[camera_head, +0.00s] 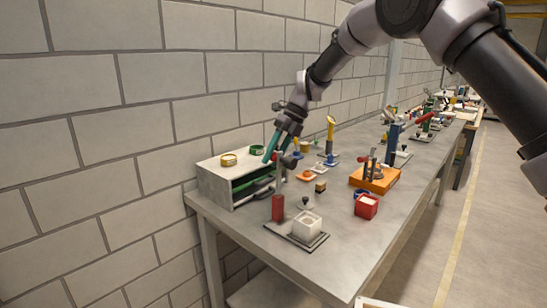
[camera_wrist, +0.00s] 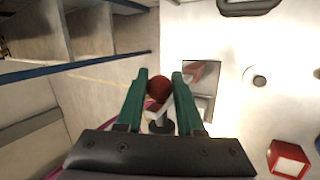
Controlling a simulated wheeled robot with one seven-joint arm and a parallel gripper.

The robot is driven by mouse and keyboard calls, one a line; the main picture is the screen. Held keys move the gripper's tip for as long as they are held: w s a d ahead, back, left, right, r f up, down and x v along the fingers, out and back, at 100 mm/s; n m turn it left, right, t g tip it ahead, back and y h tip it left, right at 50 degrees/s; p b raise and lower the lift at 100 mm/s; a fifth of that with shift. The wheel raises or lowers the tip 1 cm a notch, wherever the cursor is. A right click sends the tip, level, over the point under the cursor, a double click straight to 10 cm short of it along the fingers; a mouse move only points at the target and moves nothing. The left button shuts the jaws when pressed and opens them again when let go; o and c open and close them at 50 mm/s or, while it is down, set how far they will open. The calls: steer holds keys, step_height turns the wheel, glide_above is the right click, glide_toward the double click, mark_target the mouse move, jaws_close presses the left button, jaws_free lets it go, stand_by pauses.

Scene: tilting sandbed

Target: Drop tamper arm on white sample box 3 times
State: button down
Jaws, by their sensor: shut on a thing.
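The tamper stand has a grey base plate (camera_head: 296,240) near the table's front edge, with a red post (camera_head: 278,207) at its left. The tamper arm (camera_head: 279,175) stands raised above the post. My gripper (camera_head: 273,152), with green fingers, is shut on its upper end, above and behind the box. In the wrist view the arm's red knob (camera_wrist: 158,88) sits between the fingers. The fingers hide part of the stand there.
A red box (camera_head: 366,207) and an orange tool block (camera_head: 375,179) stand to the right. A grey shelf unit (camera_head: 225,183) stands at left against the wall. Several tools fill the table behind.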

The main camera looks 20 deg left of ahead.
steer(key=shift+f, duration=0.1)
steer(key=c, duration=0.8)
jaws_free()
steer(key=shift+c, duration=0.2)
steer(key=v, duration=1.1)
steer(key=shift+f, duration=0.1)
